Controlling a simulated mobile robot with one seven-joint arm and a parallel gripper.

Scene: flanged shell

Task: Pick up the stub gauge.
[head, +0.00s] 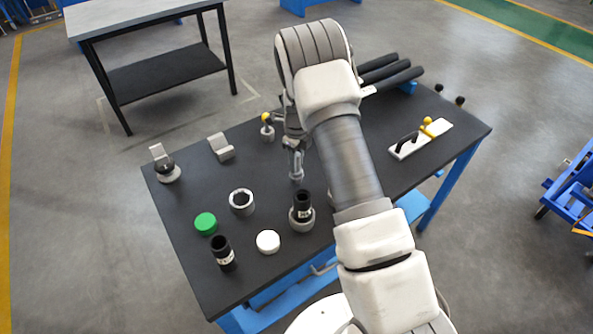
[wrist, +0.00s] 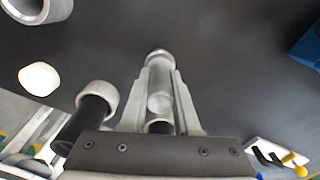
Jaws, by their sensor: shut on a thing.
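The stub gauge is a grey metal cylinder, seen in the wrist view (wrist: 160,78) between the two fingers of my gripper (wrist: 161,75). The fingers are shut on its sides, and its rounded far end shows past the fingertips. In the head view my gripper (head: 296,160) points down over the middle of the black table. The gauge is small and partly covered by the fingers there. I cannot tell whether it touches the table top.
A black cylinder (head: 303,203) in a grey ring stands close in front of my gripper. A grey ring (head: 242,202), white cap (head: 268,241), green cap (head: 205,223) and black cylinder (head: 223,254) lie front left. A white plate with handle (head: 408,148) lies right.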

